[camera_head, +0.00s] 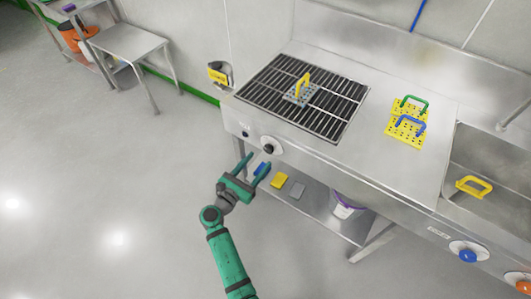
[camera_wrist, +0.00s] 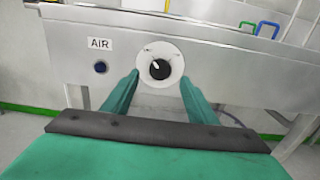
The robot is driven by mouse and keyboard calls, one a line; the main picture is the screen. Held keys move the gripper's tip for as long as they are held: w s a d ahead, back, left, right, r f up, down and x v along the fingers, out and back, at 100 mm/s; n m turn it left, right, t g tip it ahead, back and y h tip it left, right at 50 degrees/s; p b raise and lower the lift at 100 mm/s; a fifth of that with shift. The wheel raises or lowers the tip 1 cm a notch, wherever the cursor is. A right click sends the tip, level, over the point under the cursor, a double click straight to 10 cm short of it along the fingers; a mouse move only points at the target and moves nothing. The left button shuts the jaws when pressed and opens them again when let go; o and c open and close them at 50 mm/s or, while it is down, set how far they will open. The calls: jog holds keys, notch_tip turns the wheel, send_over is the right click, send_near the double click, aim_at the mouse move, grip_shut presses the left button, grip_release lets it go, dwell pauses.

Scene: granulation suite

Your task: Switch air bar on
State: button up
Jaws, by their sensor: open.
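A black knob (camera_wrist: 161,69) on a round white plate sits on the front panel of the steel bench. It also shows in the head view (camera_head: 268,148). The knob's white mark points to its upper left. An AIR label (camera_wrist: 100,44) is left of the knob, above a small dark blue round button or lamp (camera_wrist: 100,67). My gripper (camera_wrist: 158,82) is open and empty, its green fingers on either side of the knob in the wrist view. In the head view my gripper (camera_head: 256,164) is in front of and below the panel, seemingly apart from the knob.
A black grille (camera_head: 330,118) on the bench top bears a perforated plate with a yellow handle (camera_head: 302,84). Yellow plates with green and blue handles (camera_head: 407,120) lie to the right. A lower shelf (camera_head: 313,207) holds blocks and a bucket.

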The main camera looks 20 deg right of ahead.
aim_at(267, 150)
jog(key=shift+x, duration=3)
jog(key=c, duration=1.1)
